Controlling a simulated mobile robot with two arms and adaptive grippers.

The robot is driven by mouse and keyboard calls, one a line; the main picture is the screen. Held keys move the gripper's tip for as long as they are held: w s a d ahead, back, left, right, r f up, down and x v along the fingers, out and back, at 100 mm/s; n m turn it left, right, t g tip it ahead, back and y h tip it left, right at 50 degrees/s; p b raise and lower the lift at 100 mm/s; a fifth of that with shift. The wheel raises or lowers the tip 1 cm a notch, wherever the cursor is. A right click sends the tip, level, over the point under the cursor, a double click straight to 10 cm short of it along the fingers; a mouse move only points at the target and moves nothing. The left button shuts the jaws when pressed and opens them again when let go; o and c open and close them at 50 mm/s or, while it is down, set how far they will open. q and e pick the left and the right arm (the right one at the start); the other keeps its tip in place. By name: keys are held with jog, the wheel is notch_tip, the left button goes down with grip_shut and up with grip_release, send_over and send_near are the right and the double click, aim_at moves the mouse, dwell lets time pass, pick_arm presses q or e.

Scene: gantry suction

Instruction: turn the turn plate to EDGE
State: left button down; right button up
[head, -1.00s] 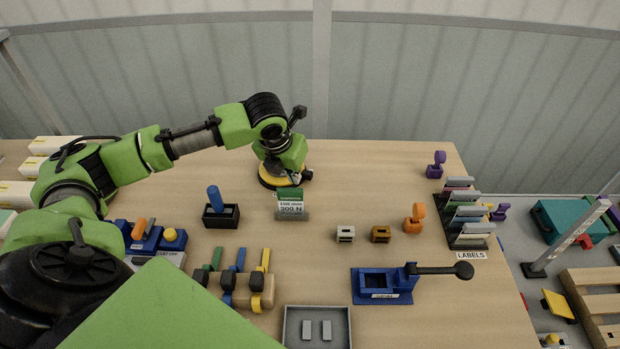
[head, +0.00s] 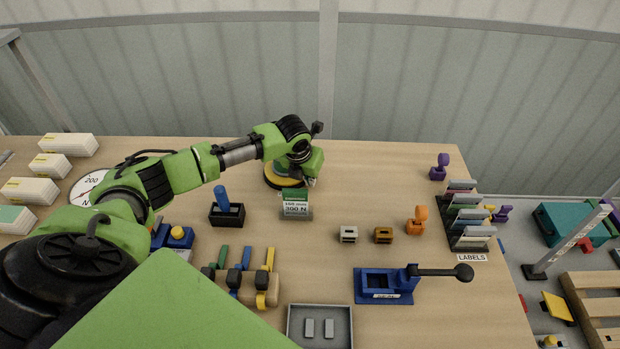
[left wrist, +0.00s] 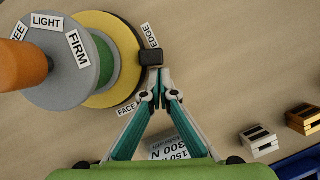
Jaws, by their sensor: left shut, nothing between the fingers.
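The turn plate is a yellow disc (head: 284,182) at the back middle of the table, partly hidden behind my left gripper. In the left wrist view the yellow disc (left wrist: 108,97) lies under a green ring and a grey dial marked LIGHT and FIRM. A black block (left wrist: 151,57) sits at its right rim, close to the EDGE label (left wrist: 149,35). In the head view the left gripper (head: 309,183) is at the plate's right side.
A sign reading 300 N (head: 296,207) stands just in front of the plate. A blue-handled block (head: 226,213), colored levers (head: 240,284) and a blue fixture with a long black handle (head: 384,285) stand nearer.

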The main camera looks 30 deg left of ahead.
jog(key=shift+d, duration=0.15)
pick_arm(q)
jog(key=shift+w+d+r, duration=0.1)
jog(key=shift+w, duration=0.05)
jog(key=shift+w+d+n+p, duration=0.1)
jog(key=shift+w+n+p, duration=0.2)
jog(key=shift+n+p, duration=0.1)
jog(key=shift+w+n+y+p, duration=0.3)
jog(key=shift+w+n+y, duration=0.2)
jog(key=shift+w+n, duration=0.55)
jog(key=shift+w+n+g+y, duration=0.35)
jog(key=shift+w+n, duration=0.25)
jog(key=shift+n, duration=0.25)
pick_arm(e)
jog(key=shift+d+r, duration=0.3)
jog(key=shift+r, duration=0.45)
